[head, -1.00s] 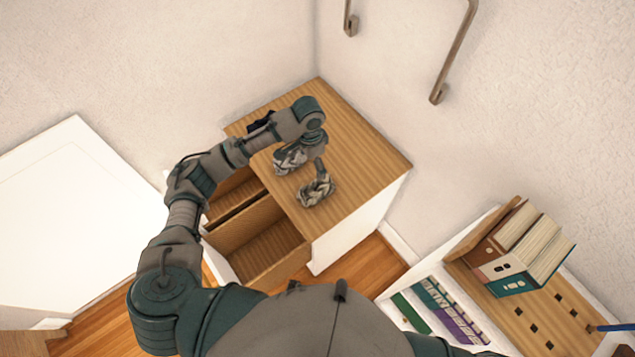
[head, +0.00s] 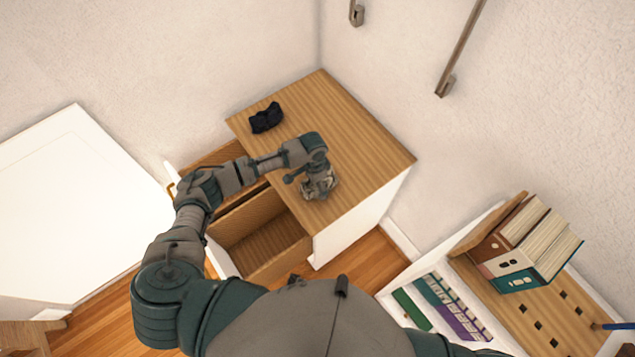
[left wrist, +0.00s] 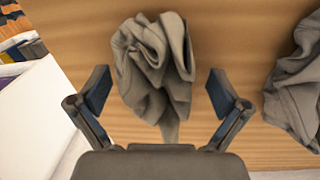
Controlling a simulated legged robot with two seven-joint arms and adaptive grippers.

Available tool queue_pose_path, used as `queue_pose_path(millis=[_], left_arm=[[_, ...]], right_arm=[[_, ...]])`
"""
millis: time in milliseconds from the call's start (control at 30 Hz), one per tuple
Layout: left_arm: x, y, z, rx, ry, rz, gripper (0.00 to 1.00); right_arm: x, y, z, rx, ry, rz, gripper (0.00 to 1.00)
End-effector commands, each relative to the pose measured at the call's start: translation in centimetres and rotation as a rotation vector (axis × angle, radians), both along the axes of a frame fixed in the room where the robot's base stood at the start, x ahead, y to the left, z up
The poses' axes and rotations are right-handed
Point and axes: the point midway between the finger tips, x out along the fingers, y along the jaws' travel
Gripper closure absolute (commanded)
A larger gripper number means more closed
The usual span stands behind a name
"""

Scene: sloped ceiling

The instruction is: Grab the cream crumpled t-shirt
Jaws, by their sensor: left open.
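A crumpled cloth (left wrist: 155,70), grey-beige in the left wrist view, lies on the wooden cabinet top. It seems to be the cream t-shirt, though shading makes its colour uncertain. My left gripper (left wrist: 158,88) is open, with one finger on each side of the cloth's lower part. I cannot tell whether they touch it. My right gripper is not in view.
A second similar crumpled cloth (left wrist: 296,85) lies to the right in the left wrist view. A dark crumpled item (head: 266,118) lies at the cabinet's back left. Open drawers (head: 262,250) stick out below. Books (head: 525,245) stand on a shelf at right.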

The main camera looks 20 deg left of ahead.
Motion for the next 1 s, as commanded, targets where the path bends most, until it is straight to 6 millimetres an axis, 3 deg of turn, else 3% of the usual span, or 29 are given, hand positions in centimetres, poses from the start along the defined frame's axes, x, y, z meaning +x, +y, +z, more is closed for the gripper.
queue_pose_path(millis=[233,267,500,833,1000], left_arm=[[0.0,-0.1,-0.2,0.001,-0.001,-0.001,0.00],[0.0,-0.1,-0.2,0.001,-0.001,-0.001,0.05],[0.0,0.0,-0.2,0.000,0.000,0.000,0.65],[0.0,0.0,-0.1,0.001,0.001,0.000,0.67],[0.0,0.0,1.2,-0.001,-0.001,-0.001,0.67]], right_arm=[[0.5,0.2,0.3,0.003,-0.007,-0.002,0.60],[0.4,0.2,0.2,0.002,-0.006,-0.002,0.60],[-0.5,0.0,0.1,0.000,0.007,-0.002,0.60],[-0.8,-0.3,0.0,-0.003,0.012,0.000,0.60],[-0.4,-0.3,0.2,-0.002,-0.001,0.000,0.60]])
